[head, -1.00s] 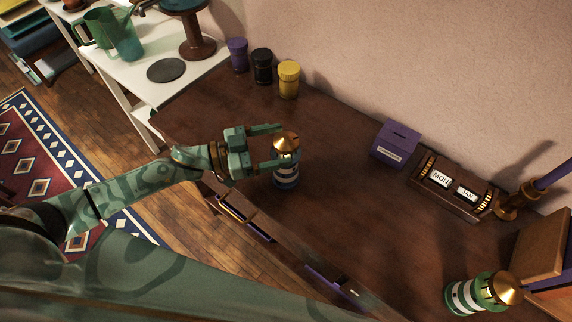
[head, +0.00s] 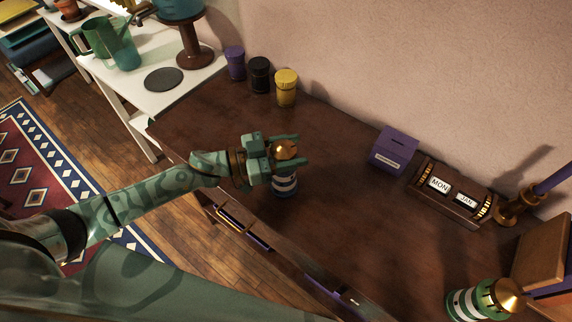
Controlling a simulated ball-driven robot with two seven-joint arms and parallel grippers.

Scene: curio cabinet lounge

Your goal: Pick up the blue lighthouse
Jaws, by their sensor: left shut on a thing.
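The blue lighthouse (head: 285,184) has blue and white bands and a brass-coloured top. It stands upright on the brown cabinet top (head: 340,215), near its front edge. My left gripper (head: 287,154) reaches in from the left and is shut on the lighthouse near its top, one finger on the far side and one on the near side. I cannot tell whether its base touches the wood. A green and white lighthouse (head: 482,299) with a brass-coloured top stands at the lower right. My right gripper is not in view.
Purple (head: 235,63), black (head: 259,74) and yellow (head: 286,87) jars stand at the back left. A purple box (head: 394,149), a block calendar (head: 450,192) and a brass-based post (head: 515,206) stand right. Open drawers (head: 240,226) jut out in front. The middle top is clear.

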